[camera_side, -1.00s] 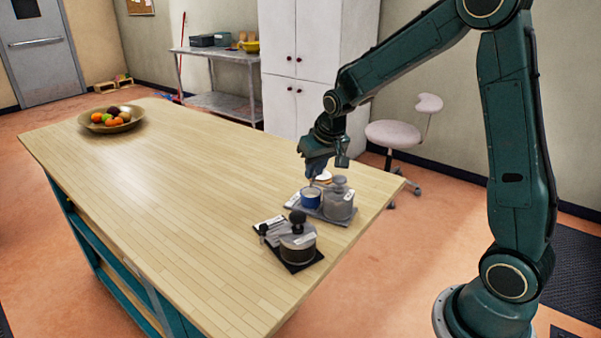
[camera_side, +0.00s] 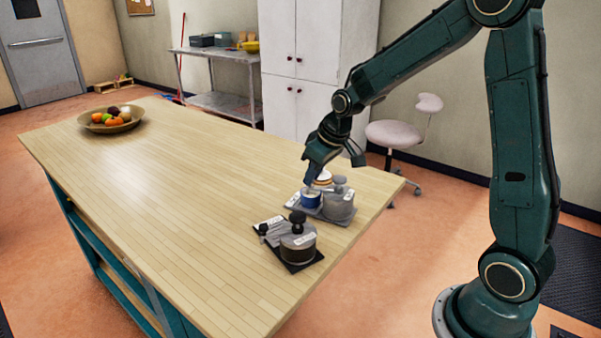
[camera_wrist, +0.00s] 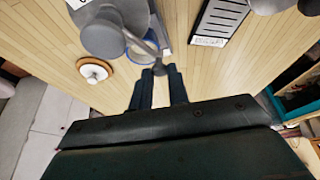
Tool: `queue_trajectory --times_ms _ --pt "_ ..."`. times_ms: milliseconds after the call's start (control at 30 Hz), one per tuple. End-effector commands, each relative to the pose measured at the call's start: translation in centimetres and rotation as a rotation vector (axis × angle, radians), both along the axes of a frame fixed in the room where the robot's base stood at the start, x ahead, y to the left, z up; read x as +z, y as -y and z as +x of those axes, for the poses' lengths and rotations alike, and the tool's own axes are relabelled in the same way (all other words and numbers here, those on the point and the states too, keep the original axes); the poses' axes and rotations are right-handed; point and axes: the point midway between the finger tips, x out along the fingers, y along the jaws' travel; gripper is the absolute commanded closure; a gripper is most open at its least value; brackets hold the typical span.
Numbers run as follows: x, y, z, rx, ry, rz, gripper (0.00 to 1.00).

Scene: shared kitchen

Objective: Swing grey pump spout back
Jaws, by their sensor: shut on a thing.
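The grey pump (camera_side: 340,206) stands on a grey tray (camera_side: 322,216) near the table's right end. In the wrist view its round top (camera_wrist: 103,38) is at the upper left, and its spout (camera_wrist: 142,43) reaches from there to my fingertips. My gripper (camera_side: 310,187) is shut on the spout's end; the two fingers (camera_wrist: 160,72) nearly meet around its tip in the wrist view. A blue cup (camera_side: 310,201) stands beside the pump. In the wrist view the cup's rim (camera_wrist: 128,52) shows partly beneath the spout.
A dark-topped pump (camera_side: 298,247) stands on a black tray nearer the camera. A white and tan round item (camera_side: 323,177) stands behind the blue cup. A bowl of fruit (camera_side: 111,120) is at the table's far end. The middle of the table (camera_side: 180,190) is clear.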

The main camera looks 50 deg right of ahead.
Motion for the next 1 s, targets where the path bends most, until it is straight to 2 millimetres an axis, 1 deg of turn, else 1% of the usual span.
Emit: queue_trajectory --times_ms 333,700,1000 --pt "0.1 -1.4 -1.4 0.327 0.003 0.001 1.0" --pt "0.1 -2.3 -3.4 0.67 0.003 0.001 1.0" --pt "0.1 -2.5 -4.5 0.862 0.003 -0.001 1.0"
